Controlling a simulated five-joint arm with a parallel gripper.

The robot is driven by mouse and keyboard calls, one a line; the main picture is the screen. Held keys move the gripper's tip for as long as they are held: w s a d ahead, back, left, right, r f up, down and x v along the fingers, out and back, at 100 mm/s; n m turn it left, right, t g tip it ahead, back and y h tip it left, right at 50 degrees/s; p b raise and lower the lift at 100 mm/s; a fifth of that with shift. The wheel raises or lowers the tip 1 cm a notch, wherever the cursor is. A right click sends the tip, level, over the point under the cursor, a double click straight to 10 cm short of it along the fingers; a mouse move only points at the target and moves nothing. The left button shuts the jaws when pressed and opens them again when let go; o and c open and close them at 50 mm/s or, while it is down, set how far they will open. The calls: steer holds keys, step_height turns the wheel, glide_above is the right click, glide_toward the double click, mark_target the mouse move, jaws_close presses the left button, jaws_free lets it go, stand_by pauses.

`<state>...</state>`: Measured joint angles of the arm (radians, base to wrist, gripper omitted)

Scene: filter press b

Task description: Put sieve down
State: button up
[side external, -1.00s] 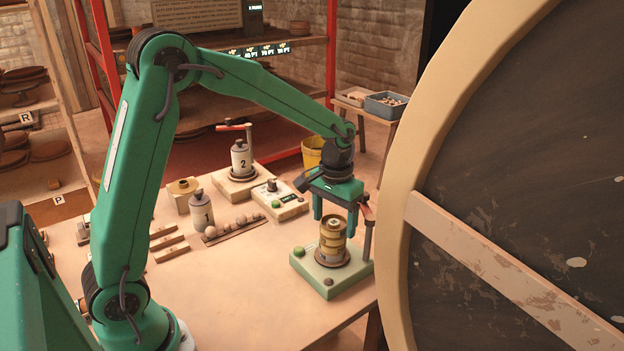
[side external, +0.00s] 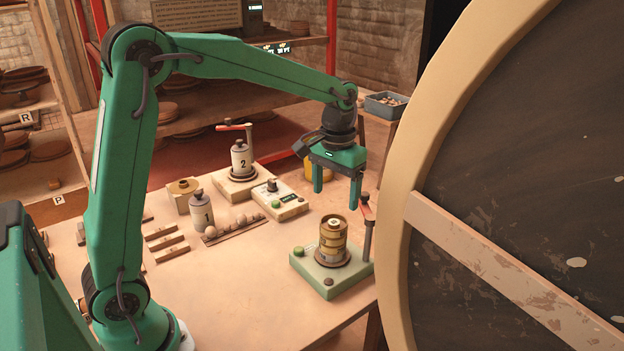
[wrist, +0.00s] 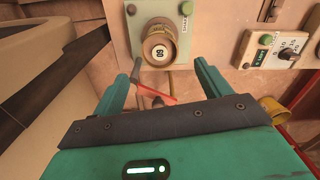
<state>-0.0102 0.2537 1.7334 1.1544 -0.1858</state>
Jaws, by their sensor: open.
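The sieve (side external: 334,238) appears to be the brass, ringed stack standing upright on the round plate of a pale green base (side external: 318,281) at the table's front right. I cannot separate its parts surely. In the wrist view the stack (wrist: 159,46) shows from above with a marking on its top, beyond my fingers. My gripper (side external: 337,196) is open and empty, above the stack and apart from it.
A post with a red handle (side external: 367,212) rises at the base's right edge. Behind stand a control box (side external: 281,199), canister 1 (side external: 202,212), canister 2 (side external: 241,160) and a rack of balls (side external: 234,228). A large round wheel (side external: 500,180) fills the right side. The table front (side external: 230,300) is clear.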

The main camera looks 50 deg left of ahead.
step_height(320, 180, up, 5)
stand_by(0.3)
stand_by(0.5)
steer(key=s+m+t, duration=0.2)
steer(key=s+t, duration=0.3)
steer(key=s, duration=1.6)
steer(key=shift+d+t, duration=0.2)
steer(key=shift+t, duration=0.1)
steer(key=shift+s, duration=0.1)
